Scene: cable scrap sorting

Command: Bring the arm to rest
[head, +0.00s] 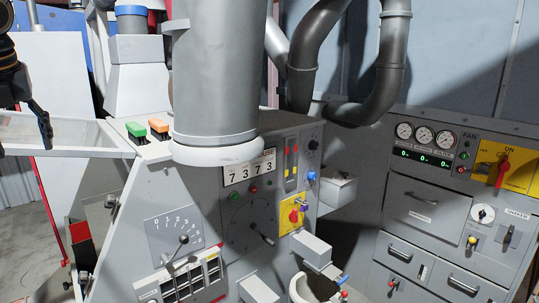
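My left arm comes in at the upper left edge, with its dark gripper (43,122) pointing down over the clear-walled tray or hopper (70,134) on the machine's left side. The fingers are small and seen edge-on, so I cannot tell whether they are open or shut. I see nothing clearly held in them. My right gripper is not in view.
A grey machine (165,200) with a counter display (248,166), dial, levers, and green (137,130) and orange (158,126) buttons fills the middle. A thick grey vertical pipe (217,70) stands before it. A control cabinet (425,205) with gauges stands right.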

